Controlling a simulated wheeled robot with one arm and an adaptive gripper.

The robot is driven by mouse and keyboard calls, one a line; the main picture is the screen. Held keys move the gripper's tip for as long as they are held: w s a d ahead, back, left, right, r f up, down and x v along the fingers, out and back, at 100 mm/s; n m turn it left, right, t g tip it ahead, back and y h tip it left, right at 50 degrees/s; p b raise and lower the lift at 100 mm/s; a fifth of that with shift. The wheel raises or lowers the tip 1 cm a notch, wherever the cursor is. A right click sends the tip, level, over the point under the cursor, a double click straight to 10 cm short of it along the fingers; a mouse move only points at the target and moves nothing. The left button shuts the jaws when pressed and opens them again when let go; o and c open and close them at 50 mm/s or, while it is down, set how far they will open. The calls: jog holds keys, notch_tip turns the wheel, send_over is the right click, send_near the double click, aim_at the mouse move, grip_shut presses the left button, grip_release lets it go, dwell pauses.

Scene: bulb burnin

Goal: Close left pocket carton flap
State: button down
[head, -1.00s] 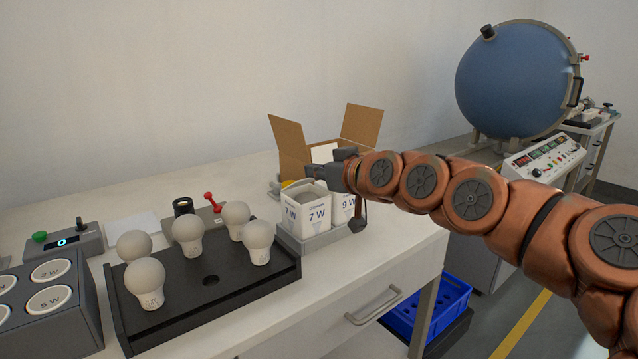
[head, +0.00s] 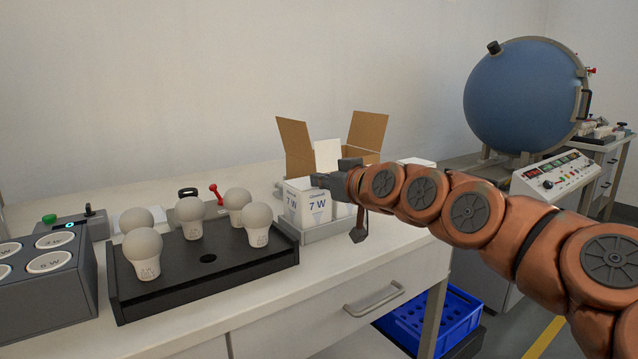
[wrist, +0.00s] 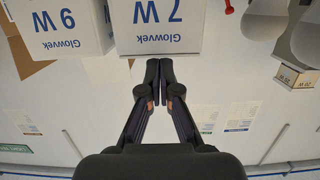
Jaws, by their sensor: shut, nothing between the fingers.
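The left pocket carton, white and marked 7 W (head: 302,207), stands upright in a grey holder (head: 318,232) at the right end of the bench. In the wrist view its 7 W face (wrist: 160,28) is upside down at the top. Next to it is the 9 W carton (head: 343,210), shown in the wrist view (wrist: 55,25) at left. My gripper (head: 320,181) is shut and empty at the 7 W carton's top edge. In the wrist view its fingertips (wrist: 160,64) are together just below that edge. My gripper partly hides the carton top; I cannot tell how its flap lies.
An open brown box (head: 295,147) stands behind the cartons, a white panel (head: 327,155) upright at it. A black tray (head: 215,268) with several bulbs lies left. A grey block (head: 45,285) with round sockets is further left. A blue crate (head: 440,320) is below, right.

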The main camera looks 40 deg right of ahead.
dwell(0.6)
notch_tip(320, 180, up, 10)
dwell(0.6)
jog(key=s+a+f+n+g+y+p, duration=0.1)
jog(key=s+a+g+p, duration=0.3)
jog(key=a+p, duration=0.55)
jog(key=s+a+f+n+g+y+p, duration=0.2)
jog(key=s+a+g+p, duration=0.15)
jog(key=a+p, duration=0.6)
jog(key=s+a+m+g+h+p, duration=0.1)
jog(key=s+a+g+p, duration=0.1)
jog(key=s+g+p, duration=0.3)
jog(key=s+a+f+m+g+h+p, duration=0.1)
jog(key=s+g+p, duration=0.4)
jog(key=s+p, duration=0.7)
jog(key=s+a, duration=0.1)
jog(key=s, duration=0.7)
jog(key=shift+s+f+m+h, duration=0.15)
jog(key=shift+s+m+h, duration=0.15)
jog(key=shift+m+h, duration=0.1)
